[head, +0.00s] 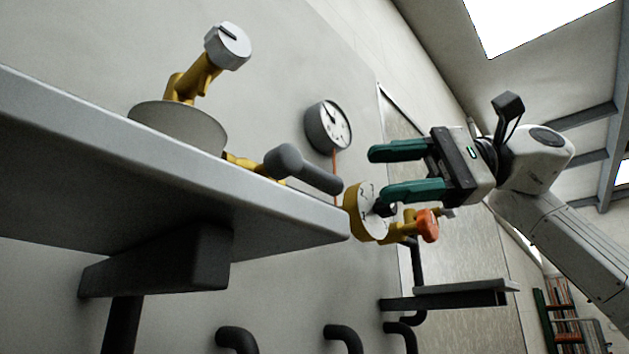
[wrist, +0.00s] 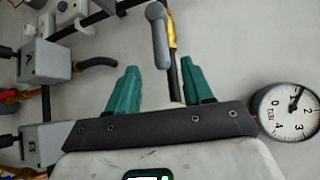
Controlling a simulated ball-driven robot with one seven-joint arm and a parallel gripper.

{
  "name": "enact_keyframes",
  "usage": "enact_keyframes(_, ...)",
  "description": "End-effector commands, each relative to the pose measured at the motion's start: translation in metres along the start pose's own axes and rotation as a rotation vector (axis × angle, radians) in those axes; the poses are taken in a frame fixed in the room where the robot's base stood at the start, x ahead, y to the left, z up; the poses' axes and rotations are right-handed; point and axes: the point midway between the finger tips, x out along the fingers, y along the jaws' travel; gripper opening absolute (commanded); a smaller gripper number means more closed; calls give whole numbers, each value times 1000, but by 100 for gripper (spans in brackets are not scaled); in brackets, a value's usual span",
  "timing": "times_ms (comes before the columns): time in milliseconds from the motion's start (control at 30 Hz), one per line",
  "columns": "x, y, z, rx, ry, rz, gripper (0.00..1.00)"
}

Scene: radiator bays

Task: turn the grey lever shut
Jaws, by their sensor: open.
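The grey lever (head: 305,169) sticks out from a brass pipe at the edge of the grey shelf, with a rounded knob at one end. My gripper (head: 376,172) is to the right of the lever in the head view, with its green fingers apart and pointing towards it. Nothing is held. In the wrist view the lever (wrist: 160,38) hangs downward in the picture, its lower end between the green fingertips of my gripper (wrist: 160,73). A brass pipe shows behind it. I cannot tell whether a finger touches the lever.
The shelf (head: 180,195) lies left of my gripper. A dial gauge (head: 328,126) is on the wall behind. A grey knob (head: 228,46) stands at upper left.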

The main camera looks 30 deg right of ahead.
Motion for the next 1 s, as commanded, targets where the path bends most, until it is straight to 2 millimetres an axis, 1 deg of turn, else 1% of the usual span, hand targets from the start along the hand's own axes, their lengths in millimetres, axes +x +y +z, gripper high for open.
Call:
enact_keyframes(300,56,-2,1,1,-5,0,51)
enact_keyframes(500,85,-2,1,2,-6,-2,51)
enact_keyframes(700,98,-1,1,3,-4,-4,51)
enact_keyframes(1000,99,0,1,3,-4,-4,50)
